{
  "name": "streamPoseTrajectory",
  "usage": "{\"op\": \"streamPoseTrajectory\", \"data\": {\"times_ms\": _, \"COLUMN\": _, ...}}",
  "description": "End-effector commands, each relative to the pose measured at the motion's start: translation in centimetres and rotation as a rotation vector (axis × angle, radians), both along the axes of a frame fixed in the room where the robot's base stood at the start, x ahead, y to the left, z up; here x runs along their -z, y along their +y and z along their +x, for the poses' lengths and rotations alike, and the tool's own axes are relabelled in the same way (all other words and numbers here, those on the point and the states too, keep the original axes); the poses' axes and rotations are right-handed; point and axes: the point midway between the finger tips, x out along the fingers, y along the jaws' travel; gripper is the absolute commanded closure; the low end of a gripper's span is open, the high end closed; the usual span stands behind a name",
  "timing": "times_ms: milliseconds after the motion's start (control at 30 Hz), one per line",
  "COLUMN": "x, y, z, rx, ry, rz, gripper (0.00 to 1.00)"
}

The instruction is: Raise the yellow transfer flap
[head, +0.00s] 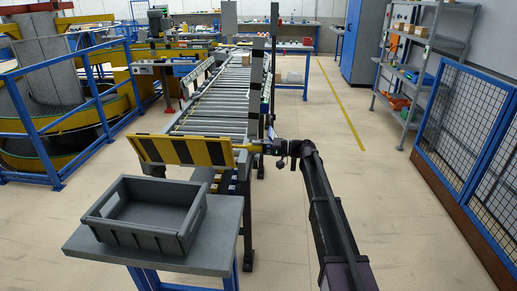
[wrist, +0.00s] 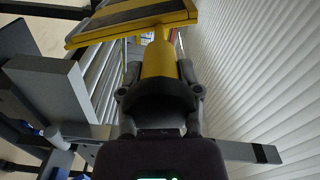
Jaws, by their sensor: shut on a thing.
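The yellow transfer flap (head: 188,151), with black slanted stripes, spans the near end of the roller conveyor (head: 216,107). Its striped face is turned toward the head camera and looks steeply tilted; its exact angle is unclear. A yellow handle (head: 249,147) sticks out from its right end. My gripper (head: 268,146) comes from the right and is shut on this handle. In the wrist view the fingers (wrist: 160,90) close around the thick yellow handle (wrist: 159,62), and the flap's edge (wrist: 130,22) shows above it. The fingertips are partly hidden by the handle.
A grey crate (head: 146,235) stands on a grey table (head: 222,235) in front of the flap. Blue railings (head: 45,133) stand left, a mesh fence (head: 468,125) right. The floor (head: 395,215) between my arm and the fence is clear.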

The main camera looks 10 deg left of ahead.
Motion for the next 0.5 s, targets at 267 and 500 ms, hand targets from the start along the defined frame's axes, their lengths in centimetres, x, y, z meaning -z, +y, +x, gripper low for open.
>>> {"op": "streamPoseTrajectory", "data": {"times_ms": 267, "x": -0.04, "y": 0.29, "z": -0.09, "rx": -0.004, "ry": 0.000, "rz": 0.002, "gripper": 0.22}}
{"op": "streamPoseTrajectory", "data": {"times_ms": 500, "x": -0.03, "y": 0.32, "z": -0.15, "rx": -0.005, "ry": 0.000, "rz": 0.001, "gripper": 0.22}}
